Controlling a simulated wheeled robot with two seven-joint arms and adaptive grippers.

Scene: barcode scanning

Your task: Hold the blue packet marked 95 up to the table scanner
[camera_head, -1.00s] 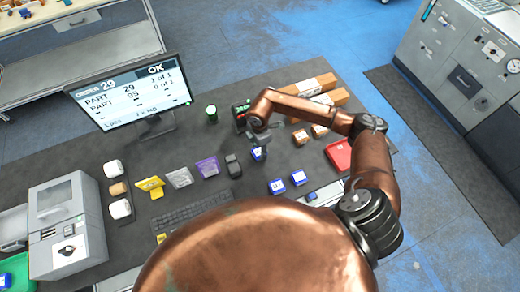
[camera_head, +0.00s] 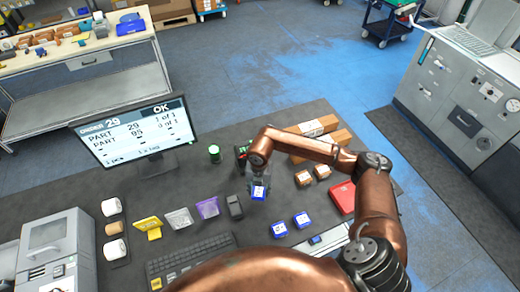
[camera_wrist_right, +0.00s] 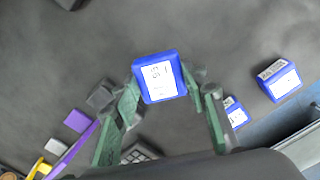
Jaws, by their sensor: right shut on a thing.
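A blue packet with a white label (camera_head: 259,192) is held in my right gripper (camera_head: 258,181) above the dark table. In the right wrist view the packet (camera_wrist_right: 158,78) sits between the two green fingers of my right gripper (camera_wrist_right: 160,88), label facing the camera. The label print is too small to read surely. A dark device with red and green parts (camera_head: 242,152), perhaps the table scanner, stands behind my right wrist, partly hidden by the arm. The packet is apart from it, on the near side. My left gripper is not in view.
Two other blue packets (camera_head: 279,229) (camera_head: 302,220) lie on the table. A monitor (camera_head: 135,130), green-topped cylinder (camera_head: 214,153), small dark device (camera_head: 235,206), keyboard (camera_head: 190,262), brown boxes (camera_head: 303,178) and red tray (camera_head: 342,197) stand around.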

